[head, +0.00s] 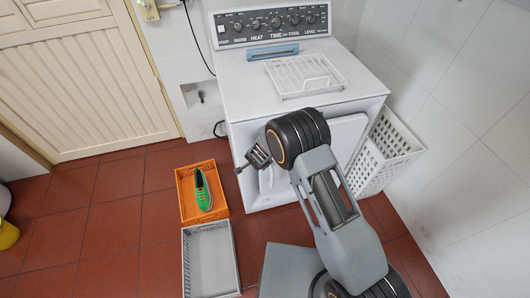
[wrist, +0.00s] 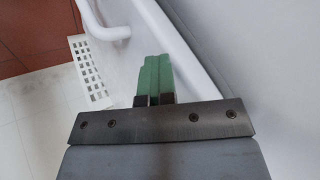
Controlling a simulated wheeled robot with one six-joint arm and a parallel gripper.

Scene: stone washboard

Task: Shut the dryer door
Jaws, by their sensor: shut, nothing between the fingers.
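The white dryer (head: 250,92) stands against the back wall. Its door (head: 347,128) is a white panel with a rounded corner at the front right. It appears to stand out from the dryer's front, but my arm hides much of it and I cannot tell how far open it is. My gripper (head: 246,166) is in front of the dryer's left front side, shut and empty. In the wrist view my gripper's green fingertips (wrist: 157,72) are together beside white curved edges, probably of the dryer or door; contact is unclear.
A white perforated basket (head: 382,150) stands right of the dryer. An orange crate (head: 187,213) with a green shoe (head: 203,190) and a grey crate (head: 210,262) lie on the floor at front left. A white rack (head: 303,75) and a blue object (head: 272,51) lie on top.

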